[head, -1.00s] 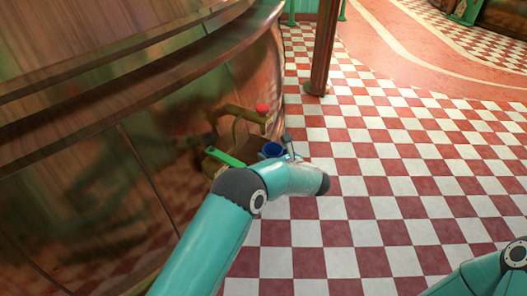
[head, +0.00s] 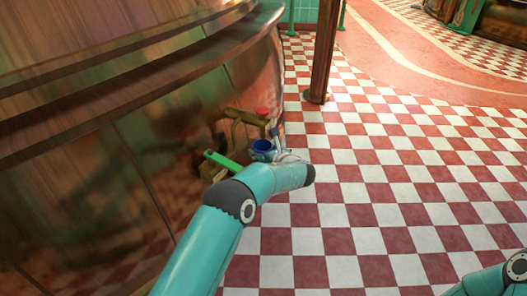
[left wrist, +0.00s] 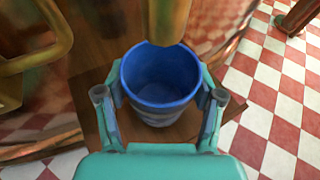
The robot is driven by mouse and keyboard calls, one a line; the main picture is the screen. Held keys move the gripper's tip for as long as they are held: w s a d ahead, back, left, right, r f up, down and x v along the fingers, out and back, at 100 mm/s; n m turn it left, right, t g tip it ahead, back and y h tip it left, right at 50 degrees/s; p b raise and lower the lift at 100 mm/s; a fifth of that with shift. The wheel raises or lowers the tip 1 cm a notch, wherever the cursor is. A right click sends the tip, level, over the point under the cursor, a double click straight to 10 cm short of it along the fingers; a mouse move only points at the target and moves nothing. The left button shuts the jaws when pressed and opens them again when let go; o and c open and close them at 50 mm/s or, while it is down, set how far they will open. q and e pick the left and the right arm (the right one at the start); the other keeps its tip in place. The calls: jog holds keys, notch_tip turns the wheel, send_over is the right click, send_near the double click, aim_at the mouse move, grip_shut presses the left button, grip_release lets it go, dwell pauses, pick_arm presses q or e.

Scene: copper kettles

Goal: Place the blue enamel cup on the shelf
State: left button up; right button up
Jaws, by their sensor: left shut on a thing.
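The blue enamel cup (head: 262,147) is held at the end of my left arm, close to the copper kettle's side in the head view. In the left wrist view the cup (left wrist: 160,75) is upright, with its open mouth toward the camera. My left gripper (left wrist: 160,98) is shut on it, a finger on each side. A brown wooden board, apparently the shelf (left wrist: 92,60), lies below the cup. I cannot tell whether the cup's base touches it. My right gripper is out of view; only part of my right arm shows at the lower right.
The large copper kettle (head: 90,190) fills the left side. A brass pipe (head: 240,117) with a red knob and a green handle (head: 221,160) are close to the cup. A brass spout (left wrist: 167,20) overhangs the cup's far rim. A post (head: 324,55) stands behind; checkered floor (head: 400,190) is clear.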

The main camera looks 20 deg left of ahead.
pick_arm(q)
jog(key=o, duration=1.2)
jog(key=shift+c, duration=0.2)
